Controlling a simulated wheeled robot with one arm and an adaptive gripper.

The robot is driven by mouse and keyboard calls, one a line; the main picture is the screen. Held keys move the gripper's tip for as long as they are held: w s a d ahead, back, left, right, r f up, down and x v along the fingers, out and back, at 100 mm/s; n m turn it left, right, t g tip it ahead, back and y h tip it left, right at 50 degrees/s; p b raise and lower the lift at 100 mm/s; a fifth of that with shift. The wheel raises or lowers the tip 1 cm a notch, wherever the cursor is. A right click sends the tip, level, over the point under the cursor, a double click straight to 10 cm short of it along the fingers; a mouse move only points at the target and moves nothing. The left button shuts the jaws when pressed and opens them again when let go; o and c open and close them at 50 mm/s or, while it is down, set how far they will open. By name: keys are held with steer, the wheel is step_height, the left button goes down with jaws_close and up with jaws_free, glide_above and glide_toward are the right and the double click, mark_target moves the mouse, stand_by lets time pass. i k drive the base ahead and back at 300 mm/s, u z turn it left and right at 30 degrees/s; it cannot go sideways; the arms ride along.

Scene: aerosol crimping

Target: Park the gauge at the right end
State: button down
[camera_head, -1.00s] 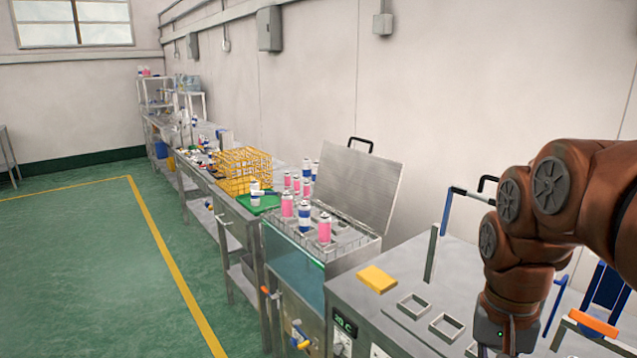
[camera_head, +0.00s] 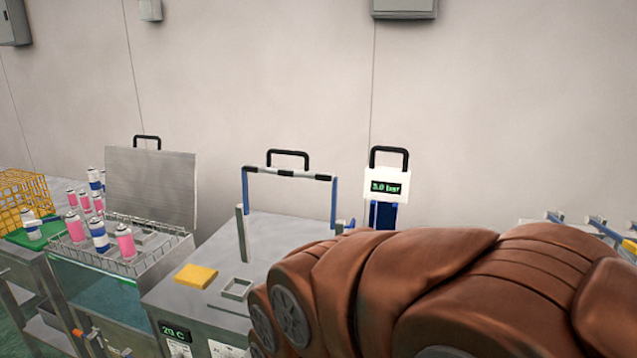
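A white panel with a small green digital readout, apparently "3.0 bar" (camera_head: 387,187), stands right of centre with a black handle above it and a blue part below. It is the only pressure gauge I can make out, and I cannot tell whether it is the task's gauge. My brown arm fills the lower right and hides the bench beneath and beside the panel. My gripper is out of view, so what it holds does not show.
A steel bath (camera_head: 120,285) with pink and blue-white cans and a raised lid (camera_head: 152,185) stands at left. Beside it is a steel unit (camera_head: 285,228) with a yellow block (camera_head: 196,276), a square opening and a blue-sided frame. A yellow wire basket (camera_head: 22,200) is far left.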

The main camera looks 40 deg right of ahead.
mark_target(386, 187)
steer(key=z, duration=0.9)
steer(key=k, duration=0.4)
steer(key=z, duration=0.45)
steer(key=i, duration=0.45)
